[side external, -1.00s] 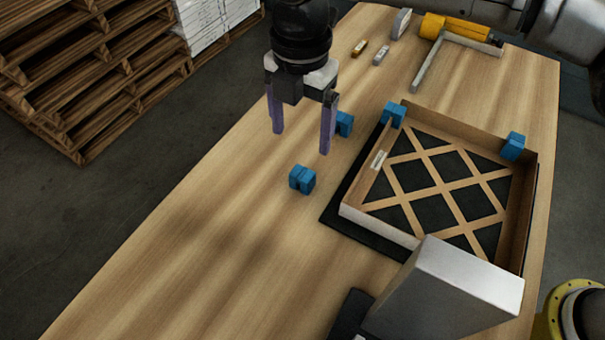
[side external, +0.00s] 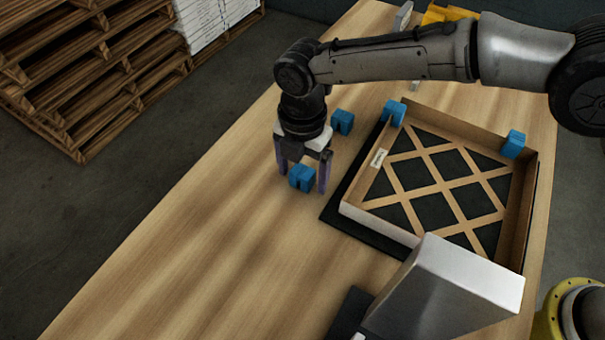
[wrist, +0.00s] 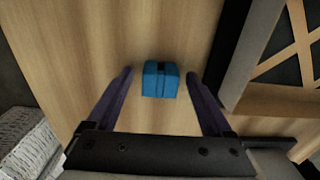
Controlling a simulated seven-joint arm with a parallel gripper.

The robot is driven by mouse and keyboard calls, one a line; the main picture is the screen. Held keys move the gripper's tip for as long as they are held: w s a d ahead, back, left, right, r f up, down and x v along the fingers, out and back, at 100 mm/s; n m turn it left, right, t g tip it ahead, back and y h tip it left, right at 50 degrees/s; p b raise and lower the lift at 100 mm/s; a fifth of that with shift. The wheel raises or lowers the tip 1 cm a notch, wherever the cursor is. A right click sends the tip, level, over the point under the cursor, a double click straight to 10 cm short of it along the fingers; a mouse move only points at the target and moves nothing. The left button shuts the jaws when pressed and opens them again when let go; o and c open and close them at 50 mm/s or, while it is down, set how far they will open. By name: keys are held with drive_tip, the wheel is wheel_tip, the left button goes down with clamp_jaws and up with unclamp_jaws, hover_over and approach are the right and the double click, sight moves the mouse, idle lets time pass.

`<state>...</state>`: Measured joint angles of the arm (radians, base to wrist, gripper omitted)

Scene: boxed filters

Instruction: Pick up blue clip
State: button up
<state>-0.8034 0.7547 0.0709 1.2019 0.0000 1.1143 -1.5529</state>
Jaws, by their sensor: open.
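A blue clip (side external: 302,178) stands on the wooden table, left of the box. My gripper (side external: 303,184) is low over it and open, with one purple finger on each side of the clip. In the wrist view the clip (wrist: 160,79) sits between and slightly beyond the fingertips of my gripper (wrist: 160,76), with gaps on both sides. A second blue clip (side external: 342,122) stands on the table behind it. Two more blue clips, the left one (side external: 394,113) and the right one (side external: 515,145), sit on the box's rim.
An open cardboard box with a lattice filter (side external: 378,221) lies on a black mat (side external: 336,213) to the right. A grey block-shaped thing (side external: 450,290) is at the front. The table (side external: 190,240) is clear at the front left.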

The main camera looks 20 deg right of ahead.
clamp_jaws()
idle(0.4)
